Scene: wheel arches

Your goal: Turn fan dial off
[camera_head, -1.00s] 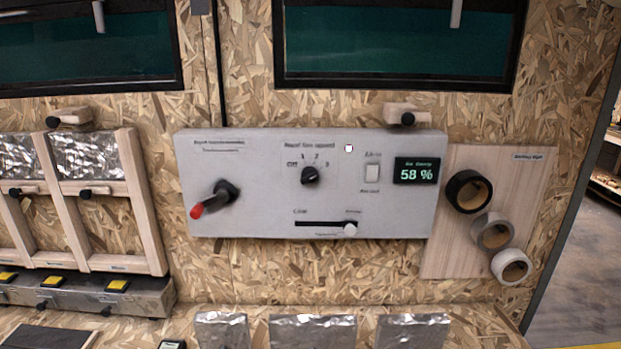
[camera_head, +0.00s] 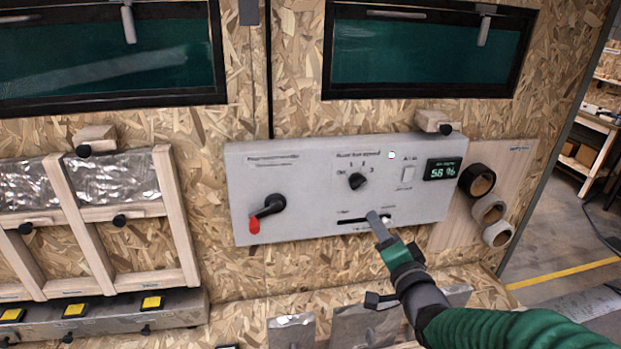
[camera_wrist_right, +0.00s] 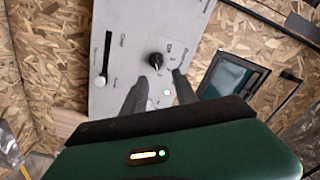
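The black fan dial (camera_head: 357,181) sits on the upper middle of the grey control panel (camera_head: 310,215), below the labels Off, 1, 2 and 3. Which label it points to is too small to tell. My right gripper (camera_head: 377,220) is in front of the panel, below and right of the dial in the head view. In the right wrist view, the two fingers of my right gripper (camera_wrist_right: 160,88) are apart and empty. The dial (camera_wrist_right: 155,60) shows just beyond the fingertips, roughly between them, not held. My left gripper is not in view.
A red-tipped lever (camera_head: 265,210) is left of the dial. A slider knob (camera_head: 387,219) is close to my right gripper. A white switch (camera_head: 408,174) and a display (camera_head: 442,169) are at the right. Tape rolls (camera_head: 489,209) hang beyond the panel's right edge.

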